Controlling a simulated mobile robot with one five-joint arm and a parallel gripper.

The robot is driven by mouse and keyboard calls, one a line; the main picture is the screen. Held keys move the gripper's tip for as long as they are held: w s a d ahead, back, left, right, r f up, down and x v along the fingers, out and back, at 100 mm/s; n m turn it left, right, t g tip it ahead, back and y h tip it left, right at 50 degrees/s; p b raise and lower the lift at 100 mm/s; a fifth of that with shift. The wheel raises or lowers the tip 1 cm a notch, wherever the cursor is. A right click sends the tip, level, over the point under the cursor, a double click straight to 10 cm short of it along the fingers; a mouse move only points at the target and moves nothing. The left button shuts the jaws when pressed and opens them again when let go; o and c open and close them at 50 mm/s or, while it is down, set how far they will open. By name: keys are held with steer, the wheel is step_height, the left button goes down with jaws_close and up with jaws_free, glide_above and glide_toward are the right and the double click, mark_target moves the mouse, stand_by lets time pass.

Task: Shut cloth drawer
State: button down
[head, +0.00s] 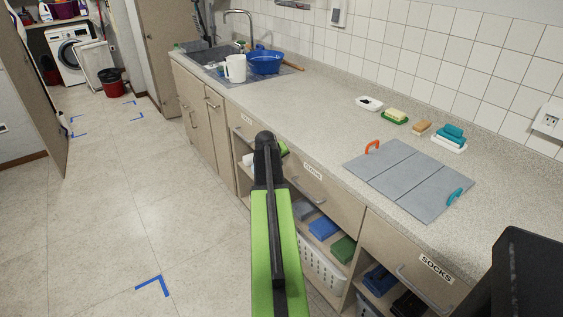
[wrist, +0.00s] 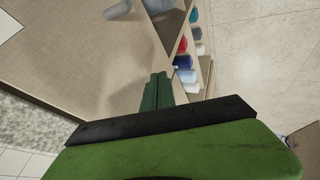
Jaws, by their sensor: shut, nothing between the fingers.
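The cloth drawer (head: 335,203), with a small white label and a grey bar handle, is in the middle of the counter front in the head view. Its front looks close to flush under the worktop; I cannot tell whether a small gap remains. In the wrist view a wide tan front (wrist: 75,55) fills the left, with part of a white label and a grey handle at the top. My gripper (wrist: 157,92) is shut and empty, its dark green fingers over the tan front's lower edge; contact is unclear. In the head view my arm hides most of it.
The socks drawer (head: 415,262) is at the lower right. Open shelves with folded cloths (head: 324,228) and a white basket (head: 318,268) lie below the drawers. A grey folding board (head: 405,175) lies on the worktop.

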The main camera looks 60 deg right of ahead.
steer(key=a+r+p, duration=0.8)
steer(key=shift+s+a, duration=0.15)
steer(key=shift+a, duration=0.1)
